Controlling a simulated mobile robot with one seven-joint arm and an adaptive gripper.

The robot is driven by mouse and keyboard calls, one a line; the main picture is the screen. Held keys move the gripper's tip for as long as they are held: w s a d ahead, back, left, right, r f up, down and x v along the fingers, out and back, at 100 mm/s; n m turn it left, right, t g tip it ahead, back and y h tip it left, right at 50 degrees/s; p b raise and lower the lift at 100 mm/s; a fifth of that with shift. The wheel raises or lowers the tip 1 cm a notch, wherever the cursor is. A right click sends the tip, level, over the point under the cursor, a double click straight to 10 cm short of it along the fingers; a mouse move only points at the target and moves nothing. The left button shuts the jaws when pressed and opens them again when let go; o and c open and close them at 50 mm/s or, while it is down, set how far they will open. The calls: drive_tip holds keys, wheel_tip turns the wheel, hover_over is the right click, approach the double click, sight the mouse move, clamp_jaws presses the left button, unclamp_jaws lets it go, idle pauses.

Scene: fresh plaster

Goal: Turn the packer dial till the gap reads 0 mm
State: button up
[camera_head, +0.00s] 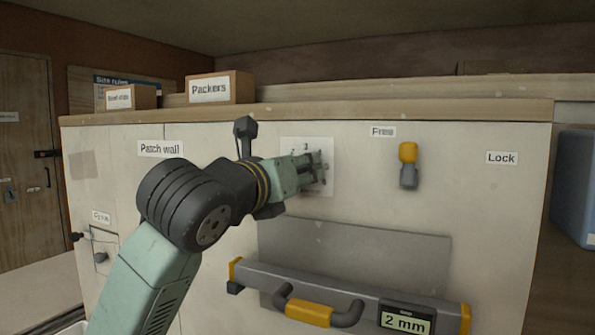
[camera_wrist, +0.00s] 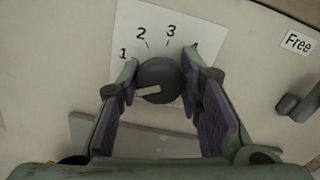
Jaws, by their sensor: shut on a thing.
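The packer dial (camera_wrist: 160,78) is a dark round knob on a white scale card (camera_wrist: 165,22), marked 1, 2 and 3, with a further mark partly behind the right finger. A pale pointer line on the knob points to the lower left in the wrist view. My gripper (camera_wrist: 161,72) is shut on the dial, one finger on each side. In the head view, my gripper (camera_head: 318,170) covers the dial and part of the card (camera_head: 308,145). The gap display (camera_head: 405,321) on the grey level bar (camera_head: 350,289) reads 2 mm.
A yellow-topped lever (camera_head: 408,165) stands right of the card, under the Free label (camera_head: 383,131); a Lock label (camera_head: 501,158) is farther right. A grey plate (camera_head: 355,252) lies below the dial. A Packers box (camera_head: 219,88) stands on the wall's top ledge.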

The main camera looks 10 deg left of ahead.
drive_tip(key=shift+f+m, duration=0.1)
drive_tip(key=shift+m, duration=0.2)
drive_tip(key=m+b, duration=0.2)
drive_tip(key=b, duration=0.1)
drive_tip(key=shift+f+m, duration=0.1)
drive_tip(key=shift+m, duration=0.2)
drive_tip(key=m+b, duration=0.3)
drive_tip(key=m, duration=0.1)
drive_tip(key=m+b, duration=0.1)
drive_tip(key=m, duration=0.4)
drive_tip(key=shift+d+b, duration=0.1)
drive_tip(key=shift+b, duration=0.3)
drive_tip(key=shift+m+b, duration=0.45)
drive_tip(key=shift+m, duration=1.35)
drive_tip(key=o, duration=1.2)
